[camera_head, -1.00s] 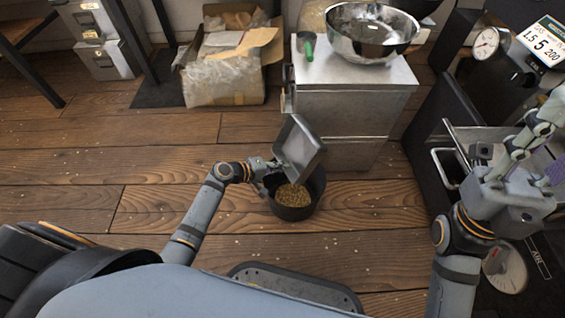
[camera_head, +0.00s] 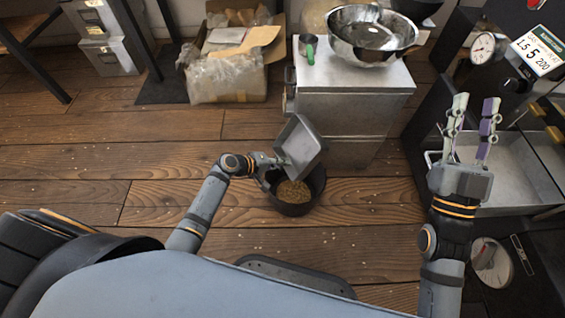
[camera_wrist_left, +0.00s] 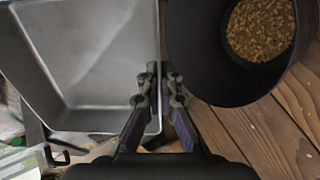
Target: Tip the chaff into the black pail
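My left gripper (camera_head: 279,162) is shut on the wall of a grey metal tray (camera_head: 300,143). The tray is steeply tilted just above the black pail (camera_head: 295,209), which stands on the floor. Brown-yellow chaff (camera_head: 293,190) lies in the pail. In the left wrist view, the fingers (camera_wrist_left: 160,85) pinch the tray's edge, the tray's visible inside (camera_wrist_left: 85,50) looks empty, and the pail (camera_wrist_left: 185,60) with chaff (camera_wrist_left: 261,28) is beside it. My right gripper (camera_head: 476,102) is open and empty, its fingers spread, at the right by the roaster.
A metal cabinet (camera_head: 345,95) behind the pail bears a steel bowl (camera_head: 372,35) and a green-handled cup (camera_head: 308,47). A cardboard box (camera_head: 228,85) stands at the back. A shallow metal bin (camera_head: 510,185) is at right. The floor left of the pail is clear.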

